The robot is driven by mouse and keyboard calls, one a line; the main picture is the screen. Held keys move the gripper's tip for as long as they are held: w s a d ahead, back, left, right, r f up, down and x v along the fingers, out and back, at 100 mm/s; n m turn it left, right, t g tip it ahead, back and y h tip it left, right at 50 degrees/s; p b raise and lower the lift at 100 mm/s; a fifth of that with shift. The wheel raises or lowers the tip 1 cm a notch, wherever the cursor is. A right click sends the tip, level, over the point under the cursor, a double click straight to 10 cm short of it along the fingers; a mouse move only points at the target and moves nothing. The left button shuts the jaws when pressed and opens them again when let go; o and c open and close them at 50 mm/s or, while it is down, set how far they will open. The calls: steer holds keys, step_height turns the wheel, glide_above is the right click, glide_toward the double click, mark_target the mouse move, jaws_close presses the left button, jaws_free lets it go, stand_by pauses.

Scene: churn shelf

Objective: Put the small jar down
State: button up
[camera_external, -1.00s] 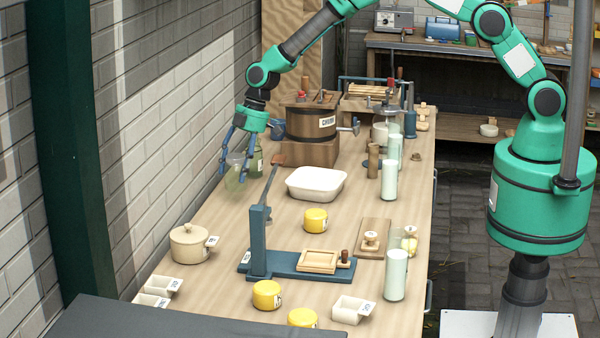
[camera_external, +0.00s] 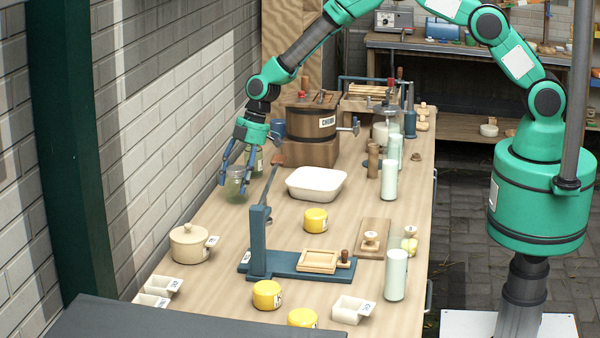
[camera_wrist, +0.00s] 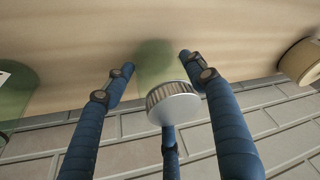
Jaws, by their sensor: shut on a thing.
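The small jar (camera_external: 236,188) is greenish glass with a ribbed silver lid. In the external view it is between my gripper's fingers, low at the wall side of the wooden table (camera_external: 213,225). The wrist view shows the jar's lid (camera_wrist: 172,102) and its green glass body between the blue fingers. My gripper (camera_external: 236,172) is shut on the jar, pointing down. The jar looks upright and close to the tabletop; I cannot tell if its base touches it.
Another green jar (camera_external: 257,160) stands just behind, near the wooden churn (camera_external: 312,122). A white basin (camera_external: 316,184) is to the right, and a lidded pot (camera_external: 189,244) is nearer the camera. The brick wall (camera_external: 150,120) runs close on the left. Tabletop before the jar is clear.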

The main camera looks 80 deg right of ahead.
steer(key=shift+f, duration=0.15)
steer(key=o, duration=1.3)
steer(key=shift+o, duration=0.2)
steer(key=v, duration=1.2)
